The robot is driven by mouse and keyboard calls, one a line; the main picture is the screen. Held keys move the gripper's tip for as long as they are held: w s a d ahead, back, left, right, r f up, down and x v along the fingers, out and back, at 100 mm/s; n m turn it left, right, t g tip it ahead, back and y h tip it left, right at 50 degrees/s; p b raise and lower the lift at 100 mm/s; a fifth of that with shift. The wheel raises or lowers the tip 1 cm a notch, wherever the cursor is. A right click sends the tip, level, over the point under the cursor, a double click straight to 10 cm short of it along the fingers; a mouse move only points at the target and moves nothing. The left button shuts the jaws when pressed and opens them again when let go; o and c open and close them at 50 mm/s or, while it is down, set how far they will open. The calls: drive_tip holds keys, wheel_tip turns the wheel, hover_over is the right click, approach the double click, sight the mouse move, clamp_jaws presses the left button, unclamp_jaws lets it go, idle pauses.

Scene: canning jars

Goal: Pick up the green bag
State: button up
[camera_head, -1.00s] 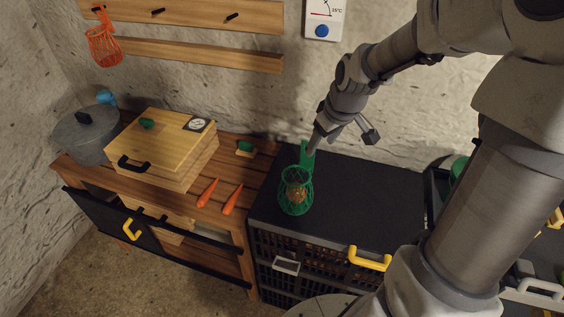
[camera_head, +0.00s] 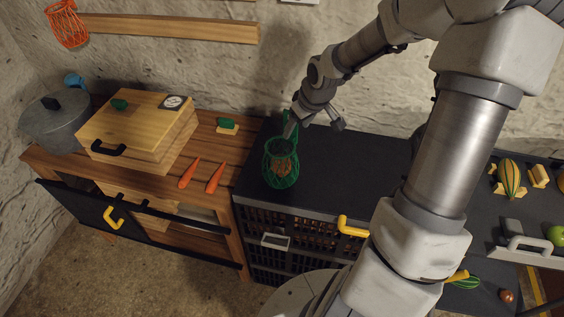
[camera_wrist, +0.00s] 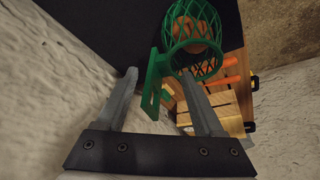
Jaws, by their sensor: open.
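The green bag (camera_head: 281,171) is an open net with brown round contents and a tall flat handle strip. It stands on the black top (camera_head: 345,177) of a dark cabinet, near its left end. In the wrist view the green bag (camera_wrist: 192,30) is at the top, and its handle strip reaches down between the fingers. My gripper (camera_head: 291,127) is above and behind the bag, by its handle. In the wrist view my gripper (camera_wrist: 162,88) is open, with the handle between or just beyond its two fingers. I cannot tell if it touches them.
Left of the cabinet, a wooden bench carries a wooden box (camera_head: 138,128), a grey pot (camera_head: 55,125), two carrots (camera_head: 189,173) and a small green item (camera_head: 227,125). An orange net bag (camera_head: 67,25) hangs on the wall. A yellow handle (camera_head: 352,227) juts from the cabinet front.

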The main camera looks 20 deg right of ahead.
sight(293, 139)
drive_tip(key=x, duration=0.2)
drive_tip(key=b+x, duration=0.1)
drive_tip(key=x, duration=0.3)
drive_tip(key=shift+s+a+f+b, duration=0.1)
drive_tip(key=shift+s+f+b, duration=0.2)
drive_tip(key=shift+f, duration=0.05)
clamp_jaws()
drive_tip(key=shift+r, duration=0.1)
